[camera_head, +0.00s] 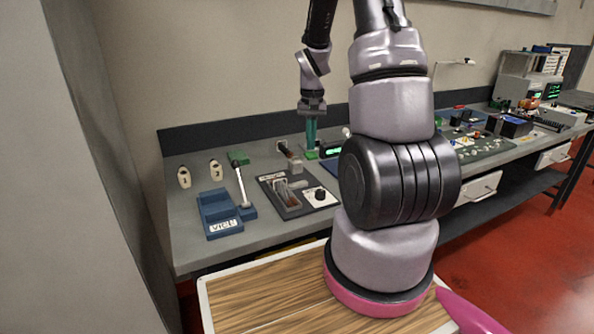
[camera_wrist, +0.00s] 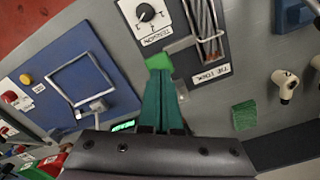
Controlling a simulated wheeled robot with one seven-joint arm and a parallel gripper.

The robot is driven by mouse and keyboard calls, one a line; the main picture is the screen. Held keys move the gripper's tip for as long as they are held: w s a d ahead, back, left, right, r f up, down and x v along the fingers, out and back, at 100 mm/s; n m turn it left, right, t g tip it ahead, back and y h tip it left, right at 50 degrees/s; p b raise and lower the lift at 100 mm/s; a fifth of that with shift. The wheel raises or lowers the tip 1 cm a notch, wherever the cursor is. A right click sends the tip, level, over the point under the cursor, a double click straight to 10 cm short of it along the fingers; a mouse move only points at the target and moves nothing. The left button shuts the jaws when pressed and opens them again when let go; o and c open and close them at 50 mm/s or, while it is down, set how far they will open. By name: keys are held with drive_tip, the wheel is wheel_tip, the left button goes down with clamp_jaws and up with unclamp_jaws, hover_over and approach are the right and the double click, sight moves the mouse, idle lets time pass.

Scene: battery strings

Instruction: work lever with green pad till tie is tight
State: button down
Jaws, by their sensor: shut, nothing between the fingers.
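The tie station is a dark panel (camera_wrist: 171,12) with a tension dial (camera_wrist: 146,13), a "TIE FORK" label (camera_wrist: 211,75) and a bundle of reddish-grey strands in a slot (camera_wrist: 205,25). A grey lever (camera_wrist: 181,45) sticks out from its side, with a green pad (camera_wrist: 157,62) at its end. My gripper (camera_wrist: 159,74) has teal fingers, shut and empty, with the tips right at the green pad; I cannot tell whether they touch it. In the head view my gripper (camera_head: 311,146) points down beside the station panel (camera_head: 276,191), and the pad (camera_head: 312,155) shows at its tips.
A blue board with a square wire frame (camera_wrist: 82,77) lies on the other side of the fingers. A ribbed green block (camera_wrist: 245,115) and beige knobs (camera_wrist: 285,85) stand beyond the station. A blue fixture with a rod (camera_head: 219,212) sits left on the bench. My arm hides the bench's middle.

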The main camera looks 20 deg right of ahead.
sight(311, 154)
drive_tip(key=shift+s+f, duration=0.15)
drive_tip(key=shift+f, duration=1.1)
drive_tip(key=shift+s+f, duration=0.1)
drive_tip(key=shift+f, duration=1.1)
drive_tip(key=shift+w+f, duration=0.15)
drive_tip(key=shift+f, duration=0.75)
drive_tip(key=shift+r, duration=0.25)
drive_tip(key=shift+w+r, duration=0.15)
drive_tip(key=shift+r, duration=2.25)
drive_tip(key=shift+w+r, duration=0.1)
drive_tip(key=shift+r, duration=2.25)
